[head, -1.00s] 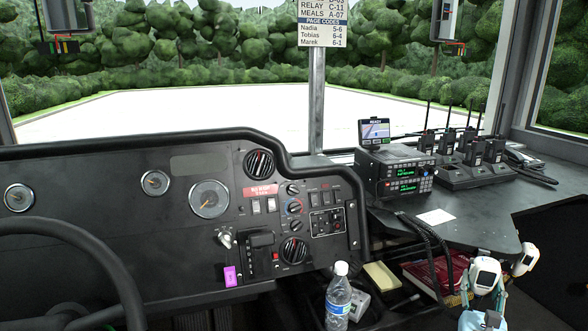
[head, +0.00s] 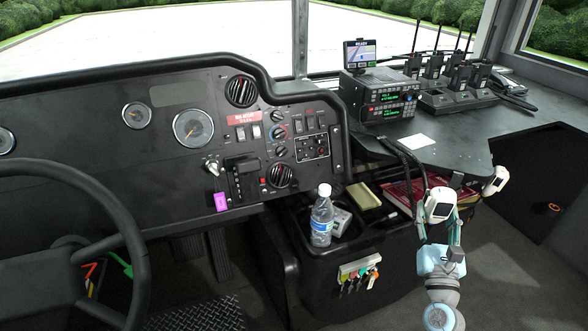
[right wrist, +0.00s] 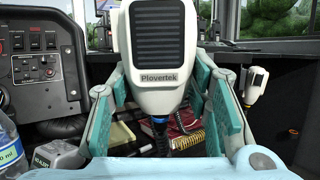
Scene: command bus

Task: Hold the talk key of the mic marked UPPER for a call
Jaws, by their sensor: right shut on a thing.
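My right gripper (head: 440,222) is shut on a white hand mic (head: 439,204) with a dark grille. In the right wrist view this mic (right wrist: 164,55) stands upright between the teal fingers, its grille and the name Plovertek facing the camera. A dark cord runs down from its lower end. A second white mic (head: 494,181) hangs at the desk's right edge, apart from the gripper; it also shows in the right wrist view (right wrist: 256,84). No UPPER mark is readable on either mic. The talk key of the held mic is not visible. My left gripper is out of view.
Two stacked radios (head: 384,100) with green displays sit on the dark desk (head: 450,149), under a small screen (head: 361,55). Handheld radios stand in chargers behind. A water bottle (head: 322,216), a grey box and hanging keys (head: 360,275) are left of the gripper. Coiled cords hang close by.

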